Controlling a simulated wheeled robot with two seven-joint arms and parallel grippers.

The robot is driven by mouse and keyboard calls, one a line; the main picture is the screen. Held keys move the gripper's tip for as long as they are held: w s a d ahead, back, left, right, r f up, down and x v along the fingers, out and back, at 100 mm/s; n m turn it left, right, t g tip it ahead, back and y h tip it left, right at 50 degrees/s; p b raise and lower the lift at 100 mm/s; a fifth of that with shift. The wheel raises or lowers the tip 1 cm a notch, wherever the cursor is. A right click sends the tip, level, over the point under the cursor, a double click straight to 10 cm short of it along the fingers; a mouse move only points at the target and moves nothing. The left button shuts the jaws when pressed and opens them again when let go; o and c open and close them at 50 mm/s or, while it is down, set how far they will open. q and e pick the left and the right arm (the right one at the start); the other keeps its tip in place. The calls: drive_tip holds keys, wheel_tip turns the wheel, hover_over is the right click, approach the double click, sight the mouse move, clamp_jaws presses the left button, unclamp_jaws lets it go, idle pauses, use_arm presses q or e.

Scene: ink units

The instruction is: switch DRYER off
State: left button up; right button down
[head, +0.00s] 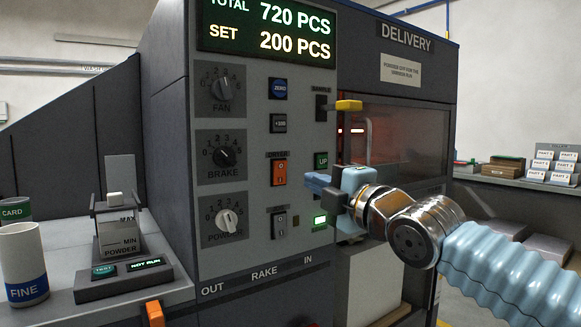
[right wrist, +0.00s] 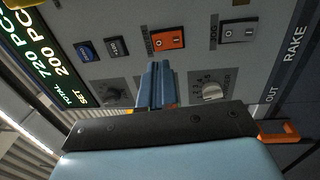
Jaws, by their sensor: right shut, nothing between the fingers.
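The DRYER switch (head: 279,172) is an orange rocker on the grey control panel, under a small dark label. It also shows in the right wrist view (right wrist: 168,39), with 0 and I marks; I cannot tell which side is pressed in. My right gripper (head: 314,183) is shut and empty. It is just right of the rocker in the head view, in front of the panel. In the right wrist view its closed blue fingers (right wrist: 156,78) point toward the panel beside the rocker, with a visible gap. My left gripper is not in view.
A grey rocker (head: 279,222) is below the orange one. A green UP button (head: 321,160), a lit green lamp (head: 320,220) and a yellow lever (head: 348,105) are close to my right gripper. The FAN, BRAKE and POWDER knobs (head: 226,221) are to the left.

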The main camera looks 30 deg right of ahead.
sight(282, 167)
drive_tip(key=w, duration=0.2)
drive_tip(key=w+p, duration=0.1)
drive_tip(key=w, duration=0.2)
drive_tip(key=w+r+p, duration=0.1)
drive_tip(key=w, duration=0.2)
drive_tip(key=shift+w+a, duration=0.25)
drive_tip(key=shift+a, duration=0.1)
